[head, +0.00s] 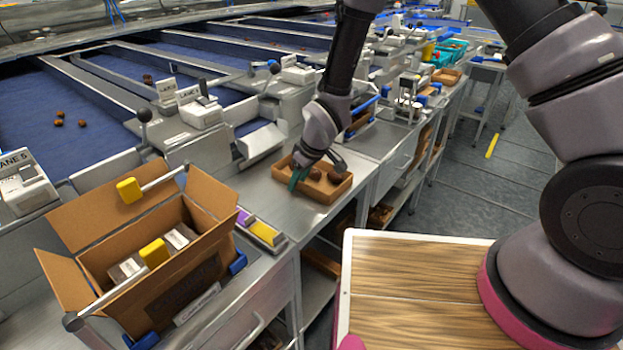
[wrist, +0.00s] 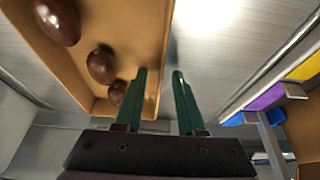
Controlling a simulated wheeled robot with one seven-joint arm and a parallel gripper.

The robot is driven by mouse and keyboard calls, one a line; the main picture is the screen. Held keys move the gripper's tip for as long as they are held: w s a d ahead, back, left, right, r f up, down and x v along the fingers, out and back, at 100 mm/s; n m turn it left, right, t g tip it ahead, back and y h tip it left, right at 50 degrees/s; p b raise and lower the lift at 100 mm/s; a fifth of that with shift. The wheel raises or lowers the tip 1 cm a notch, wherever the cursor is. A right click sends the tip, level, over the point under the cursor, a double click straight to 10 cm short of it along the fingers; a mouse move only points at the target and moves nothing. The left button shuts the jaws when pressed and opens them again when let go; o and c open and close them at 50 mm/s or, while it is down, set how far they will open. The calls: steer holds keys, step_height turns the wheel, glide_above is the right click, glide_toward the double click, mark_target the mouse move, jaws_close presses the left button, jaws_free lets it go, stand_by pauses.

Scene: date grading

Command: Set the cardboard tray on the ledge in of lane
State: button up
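The cardboard tray (head: 327,194) sits on the steel bench in the middle of the head view, with several brown dates in it. My gripper (head: 298,177) is low at the tray's left side. In the wrist view the tray's side wall (wrist: 162,50) runs between the two green fingers of my gripper (wrist: 160,75). One finger is over the inside of the tray and the other is outside it. A gap shows between the wall and the outer finger, so the fingers look open around the wall.
A large open cardboard box (head: 165,285) with grey and yellow items stands on the bench at left. A purple and yellow piece (head: 262,232) lies between box and tray. Blue lanes with signs, one reading LANE 5 (head: 17,160), run behind. A wood-topped surface (head: 415,285) is near me.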

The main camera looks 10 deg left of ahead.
jaws_close()
stand_by(1.4)
